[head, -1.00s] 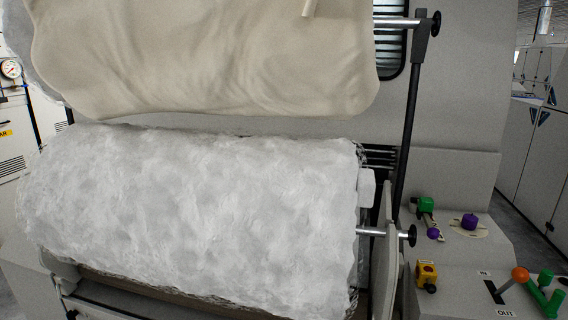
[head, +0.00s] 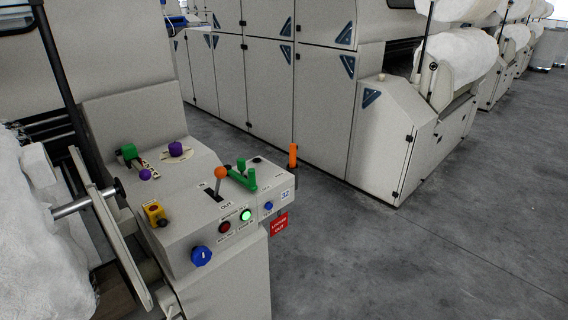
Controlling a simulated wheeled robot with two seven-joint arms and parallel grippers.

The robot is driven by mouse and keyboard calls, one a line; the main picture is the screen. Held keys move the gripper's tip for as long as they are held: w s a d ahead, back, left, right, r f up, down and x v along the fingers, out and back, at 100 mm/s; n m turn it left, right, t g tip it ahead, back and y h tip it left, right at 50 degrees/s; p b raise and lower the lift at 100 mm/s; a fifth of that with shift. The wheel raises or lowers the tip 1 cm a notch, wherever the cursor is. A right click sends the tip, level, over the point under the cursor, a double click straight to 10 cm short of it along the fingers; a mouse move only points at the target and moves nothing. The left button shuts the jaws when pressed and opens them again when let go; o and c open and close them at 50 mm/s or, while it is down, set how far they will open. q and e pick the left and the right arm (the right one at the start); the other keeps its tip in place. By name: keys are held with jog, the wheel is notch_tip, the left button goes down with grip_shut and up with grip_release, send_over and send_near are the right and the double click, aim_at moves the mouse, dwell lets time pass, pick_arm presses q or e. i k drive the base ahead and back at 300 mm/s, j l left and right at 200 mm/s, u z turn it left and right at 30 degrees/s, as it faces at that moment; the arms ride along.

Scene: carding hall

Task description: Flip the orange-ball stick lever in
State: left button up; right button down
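The orange-ball stick lever (head: 221,173) stands on the sloped top of the control console (head: 180,215), left of the middle of the head view. Its short stick rises from a dark slot, and its foot appears to be nearer the end with the OUT label (head: 225,205). Neither of my grippers is in view, and nothing touches the lever.
A green double-pronged handle (head: 243,175) is close right of the lever, with an orange upright handle (head: 293,156) beyond. A blue knob (head: 201,256), a lit green button (head: 246,215) and a yellow box (head: 155,214) are nearby. Open grey floor (head: 400,255) lies to the right.

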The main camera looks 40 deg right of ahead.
aim_at(220, 172)
jog(key=z, duration=0.7)
